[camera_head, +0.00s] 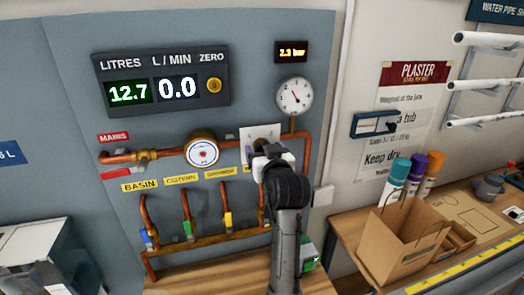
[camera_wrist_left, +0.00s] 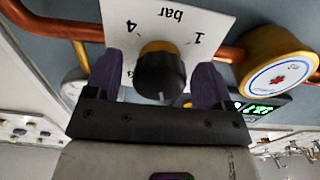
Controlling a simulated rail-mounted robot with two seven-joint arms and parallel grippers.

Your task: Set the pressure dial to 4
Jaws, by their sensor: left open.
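The pressure dial is a black knob (camera_wrist_left: 160,76) with a brass collar on a white plate (camera_wrist_left: 190,18) marked "bar", with 4, 1 and a partly hidden 3 readable. The plate appears upside down in the left wrist view. A small pale mark shows on the knob's lower edge there. In the head view my left gripper (camera_head: 268,152) covers the knob, and part of the plate (camera_head: 250,132) shows behind it. The left gripper's fingers (camera_wrist_left: 159,78) are open, one on each side of the knob; contact cannot be told. My right gripper is not in view.
A display (camera_head: 291,52) reads about 2.3 bar above a round gauge (camera_head: 294,97). Copper pipe (camera_head: 170,151) and a round blue-and-white meter (camera_head: 202,149) lie left of the dial. A paper bag (camera_head: 400,245) and several bottles stand on the right bench.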

